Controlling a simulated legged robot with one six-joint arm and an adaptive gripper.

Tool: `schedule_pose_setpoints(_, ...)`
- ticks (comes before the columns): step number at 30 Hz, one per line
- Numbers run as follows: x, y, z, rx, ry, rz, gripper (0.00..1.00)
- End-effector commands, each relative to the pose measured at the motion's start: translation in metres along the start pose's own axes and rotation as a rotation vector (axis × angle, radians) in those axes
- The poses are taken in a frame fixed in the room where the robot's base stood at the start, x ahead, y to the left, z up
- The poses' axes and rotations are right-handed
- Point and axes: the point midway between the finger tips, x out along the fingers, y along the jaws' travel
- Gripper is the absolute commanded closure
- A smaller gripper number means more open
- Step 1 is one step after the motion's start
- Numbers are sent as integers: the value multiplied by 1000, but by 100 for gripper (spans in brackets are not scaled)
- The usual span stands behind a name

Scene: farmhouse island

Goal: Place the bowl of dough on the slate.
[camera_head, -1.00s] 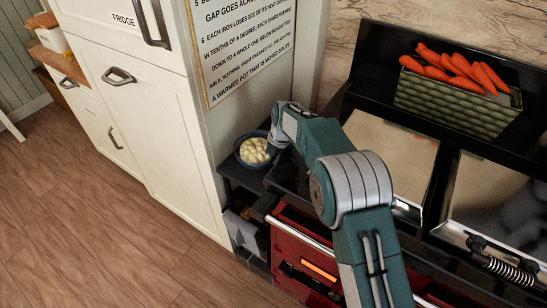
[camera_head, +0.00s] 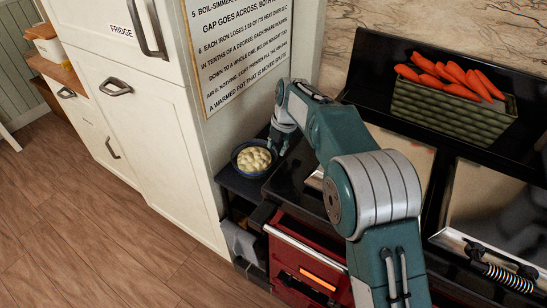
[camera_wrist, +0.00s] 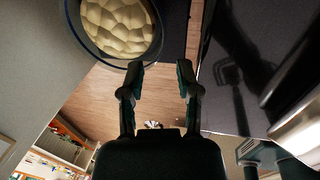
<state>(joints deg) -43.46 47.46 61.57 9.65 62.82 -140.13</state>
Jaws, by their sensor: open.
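The blue bowl (camera_head: 237,165) holds pale, lumpy dough (camera_head: 254,158). It stands upright on a dark flat surface (camera_head: 240,187) between the white cabinet and the stove; I cannot tell whether this surface is the slate. The wrist view shows the bowl (camera_wrist: 75,30) and dough (camera_wrist: 117,26) at upper left, cut off by the top edge. My gripper (camera_head: 280,145) is at the bowl's right side, pointing down. In the wrist view my gripper (camera_wrist: 158,75) has its fingers apart with nothing between them. The left fingertip is close to the rim; contact is unclear.
The black stove with a red drawer front (camera_head: 305,262) lies right of the bowl. A green planter (camera_head: 450,110) of carrots stands on its back ledge. The tall white fridge cabinet (camera_head: 160,140) and a text sign (camera_head: 243,45) rise behind and left. Wooden floor (camera_head: 90,230) is clear.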

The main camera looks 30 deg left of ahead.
Motion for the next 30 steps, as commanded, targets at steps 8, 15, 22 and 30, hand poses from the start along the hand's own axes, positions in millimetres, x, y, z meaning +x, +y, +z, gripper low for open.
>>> schedule_pose_setpoints(8, -20, 0, 0, 0, 1, -1, 57)
schedule_pose_setpoints(15, -32, -8, 4, 50, -10, 2, 57)
schedule_pose_setpoints(22, -118, -83, 16, 495, -84, 36, 57)
schedule_pose_setpoints(30, -205, -188, -5, 1113, -175, 111, 57)
